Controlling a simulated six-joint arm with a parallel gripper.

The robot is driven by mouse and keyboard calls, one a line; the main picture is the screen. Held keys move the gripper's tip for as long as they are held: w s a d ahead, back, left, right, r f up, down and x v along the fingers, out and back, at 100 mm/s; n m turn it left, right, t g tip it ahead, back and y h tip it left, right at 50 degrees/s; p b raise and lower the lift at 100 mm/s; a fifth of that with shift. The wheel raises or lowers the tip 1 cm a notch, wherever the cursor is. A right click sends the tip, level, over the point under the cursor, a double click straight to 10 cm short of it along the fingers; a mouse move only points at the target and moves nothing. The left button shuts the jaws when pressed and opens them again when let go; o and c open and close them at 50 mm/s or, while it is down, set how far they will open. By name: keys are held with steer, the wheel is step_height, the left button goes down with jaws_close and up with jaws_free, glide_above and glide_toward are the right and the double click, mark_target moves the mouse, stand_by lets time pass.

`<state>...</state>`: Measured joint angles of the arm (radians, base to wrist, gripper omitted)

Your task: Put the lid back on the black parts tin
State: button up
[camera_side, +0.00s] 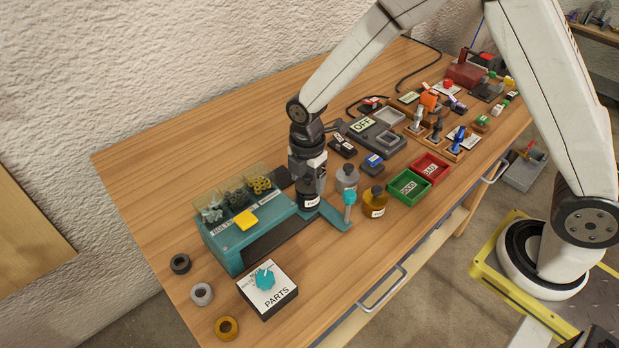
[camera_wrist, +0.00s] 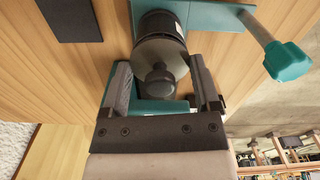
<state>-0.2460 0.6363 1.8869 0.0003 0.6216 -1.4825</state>
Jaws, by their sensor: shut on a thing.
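The black parts tin (camera_side: 308,197) stands at the right end of the teal fixture, with a white label on its side. In the wrist view the black tin (camera_wrist: 160,24) is upper centre. A grey round lid with a dark knob (camera_wrist: 158,82) lies between the two fingers of my gripper (camera_wrist: 158,72). My gripper (camera_side: 308,168) is directly above the tin in the side view, shut on the lid. The fingers hide the lid in the side view, and I cannot tell whether it touches the tin's rim.
A teal-handled clamp (camera_side: 349,199), a grey jar (camera_side: 347,178) and an amber jar (camera_side: 375,203) stand close right of the tin. The teal fixture (camera_side: 240,242) with clear bins is left. Green (camera_side: 408,188) and red (camera_side: 431,168) trays lie right.

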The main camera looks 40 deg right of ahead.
stand_by(0.3)
steer(key=o, duration=1)
steer(key=shift+r, duration=3.5)
jaws_close()
steer(key=shift+f, duration=2.25)
